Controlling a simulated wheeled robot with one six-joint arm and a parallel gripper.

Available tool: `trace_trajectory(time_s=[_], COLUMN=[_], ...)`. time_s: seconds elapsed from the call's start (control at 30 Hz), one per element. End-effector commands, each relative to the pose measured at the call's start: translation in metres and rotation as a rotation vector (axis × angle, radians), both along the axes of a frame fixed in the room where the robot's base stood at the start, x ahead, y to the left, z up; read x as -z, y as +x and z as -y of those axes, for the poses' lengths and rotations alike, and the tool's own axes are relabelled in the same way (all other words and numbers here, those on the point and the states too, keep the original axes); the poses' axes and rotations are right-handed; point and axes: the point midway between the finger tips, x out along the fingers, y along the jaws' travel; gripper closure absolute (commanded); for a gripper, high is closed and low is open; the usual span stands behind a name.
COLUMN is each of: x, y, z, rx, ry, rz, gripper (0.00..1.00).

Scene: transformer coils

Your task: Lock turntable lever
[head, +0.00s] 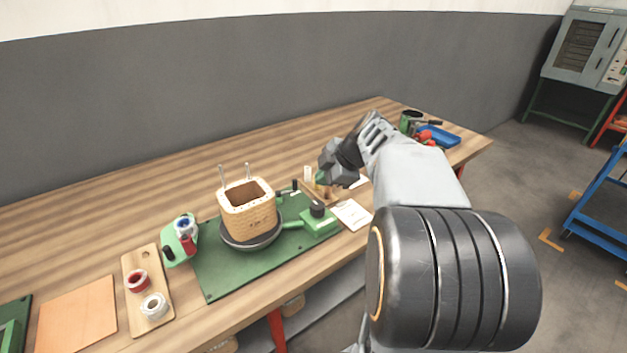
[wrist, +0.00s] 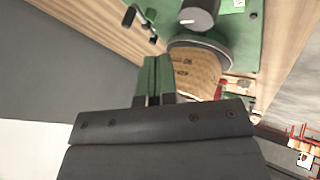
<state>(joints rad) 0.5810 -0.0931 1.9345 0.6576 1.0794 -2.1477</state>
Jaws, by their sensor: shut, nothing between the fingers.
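The turntable is a dark round plate (head: 252,241) on a green base (head: 225,268), with a tan wound coil block (head: 248,212) standing on it. The coil (wrist: 195,72) and the plate (wrist: 213,45) also show in the wrist view. A green housing with a dark knob (head: 317,209) sits right of the plate. A small black upright handle (head: 295,187) stands behind that housing; I cannot tell whether it is the lever. My gripper (head: 322,178) is above the table, right of the coil. Its green fingers (wrist: 154,62) are shut and empty in the wrist view.
A wooden rack of small tools (head: 325,193) and a white paper (head: 352,214) lie right of the base. A green tape dispenser (head: 180,240) and a wooden board with tape rolls (head: 148,290) lie left. A blue tray (head: 440,136) is at the far right.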

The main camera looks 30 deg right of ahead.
Motion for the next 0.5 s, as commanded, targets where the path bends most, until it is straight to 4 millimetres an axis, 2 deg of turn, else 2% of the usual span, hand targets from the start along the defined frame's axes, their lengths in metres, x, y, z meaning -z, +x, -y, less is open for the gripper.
trace_trajectory(time_s=[0.5], x=[0.074], y=[0.047], z=[-0.029], rx=[-0.002], ry=[0.001], rz=[-0.003], gripper=[1.00])
